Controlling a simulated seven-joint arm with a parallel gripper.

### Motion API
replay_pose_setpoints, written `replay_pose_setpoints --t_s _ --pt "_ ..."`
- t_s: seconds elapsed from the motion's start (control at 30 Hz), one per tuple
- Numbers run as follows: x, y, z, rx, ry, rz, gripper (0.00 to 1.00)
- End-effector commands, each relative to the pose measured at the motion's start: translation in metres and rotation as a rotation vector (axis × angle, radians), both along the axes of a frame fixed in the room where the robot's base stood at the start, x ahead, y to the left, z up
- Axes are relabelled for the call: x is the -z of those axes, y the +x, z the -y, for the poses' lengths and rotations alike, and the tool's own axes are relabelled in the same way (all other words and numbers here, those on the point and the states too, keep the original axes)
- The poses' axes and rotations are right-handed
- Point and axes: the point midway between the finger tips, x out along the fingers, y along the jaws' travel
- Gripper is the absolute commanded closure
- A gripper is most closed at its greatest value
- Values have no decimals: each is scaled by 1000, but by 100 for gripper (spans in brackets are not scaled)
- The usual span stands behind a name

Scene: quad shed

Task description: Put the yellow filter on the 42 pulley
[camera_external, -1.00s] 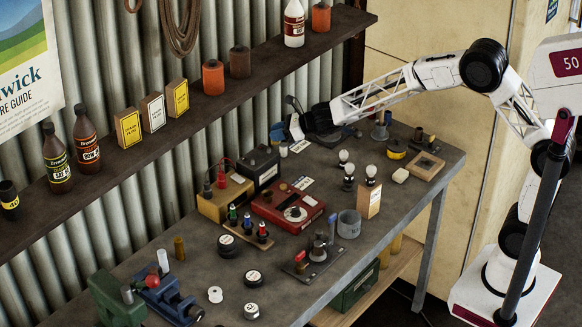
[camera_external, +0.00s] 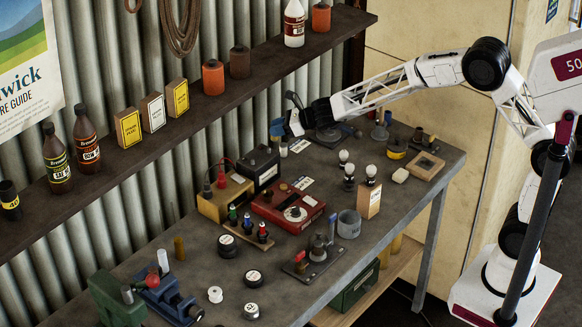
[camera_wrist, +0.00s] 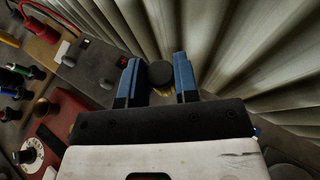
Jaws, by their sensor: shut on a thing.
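My gripper (camera_external: 284,128) is over the far edge of the bench by the corrugated wall. In the wrist view its two blue fingers (camera_wrist: 158,75) stand either side of a round dark-topped thing (camera_wrist: 160,72) with a little yellow below its rim; I take it for the yellow filter. It is hidden in the external view.
A black battery (camera_external: 258,168), a yellow box (camera_external: 225,198) with red leads and a red meter (camera_external: 288,207) stand on the bench below and left of my gripper. Upright bulbs (camera_external: 348,170) are to the right. A shelf (camera_external: 190,110) with bottles and boxes runs along the wall.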

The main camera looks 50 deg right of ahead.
Motion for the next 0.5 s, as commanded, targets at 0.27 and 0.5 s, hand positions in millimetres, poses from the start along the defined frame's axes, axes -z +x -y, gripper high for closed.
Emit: replay_pose_setpoints --t_s 0.27,0.5 --pt "-5 0 0 0 1 1 94" --pt "-33 0 0 0 0 1 94"
